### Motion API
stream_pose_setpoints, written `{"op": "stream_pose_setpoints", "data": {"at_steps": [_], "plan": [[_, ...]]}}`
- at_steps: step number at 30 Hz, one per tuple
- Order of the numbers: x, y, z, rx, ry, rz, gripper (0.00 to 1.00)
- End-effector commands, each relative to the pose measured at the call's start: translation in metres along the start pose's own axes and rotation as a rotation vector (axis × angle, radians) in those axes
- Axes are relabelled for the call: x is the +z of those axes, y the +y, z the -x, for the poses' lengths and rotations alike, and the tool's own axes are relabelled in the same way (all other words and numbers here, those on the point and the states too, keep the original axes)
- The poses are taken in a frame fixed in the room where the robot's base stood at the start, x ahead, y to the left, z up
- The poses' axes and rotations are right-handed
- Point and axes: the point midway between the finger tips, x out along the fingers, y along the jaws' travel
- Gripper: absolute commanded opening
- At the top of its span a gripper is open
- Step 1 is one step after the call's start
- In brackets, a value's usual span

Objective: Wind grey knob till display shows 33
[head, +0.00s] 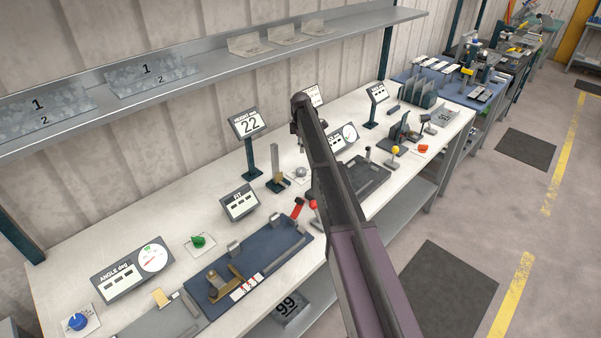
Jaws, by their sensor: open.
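The grey knob (300,172) sits on a small white plate on the bench, close to the left of my arm. The display (248,123) is a dark sign on a post, behind and left of the knob; it is labelled height and reads 22. My gripper (299,142) is small and dark at the far end of my arm, mostly hidden behind it. It appears above and behind the knob in the picture, and I see nothing held in it. Whether it is directly over the knob I cannot tell.
A green knob (199,241), a blue knob (78,321) and a red-handled lever (297,208) are on the bench. An upright gauge block (274,168) stands left of the grey knob. A grey shelf (215,68) runs along the wall above. My arm hides part of the bench.

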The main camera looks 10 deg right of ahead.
Motion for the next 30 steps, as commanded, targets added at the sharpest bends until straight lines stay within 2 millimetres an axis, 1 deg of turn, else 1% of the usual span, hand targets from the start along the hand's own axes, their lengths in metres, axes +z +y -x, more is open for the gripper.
{"op": "stream_pose_setpoints", "data": {"at_steps": [1,30], "plan": [[0.000,0.000,-0.006,0.000,0.000,0.000,0.95],[0.002,0.000,-0.080,0.000,0.000,-0.002,0.95]]}}
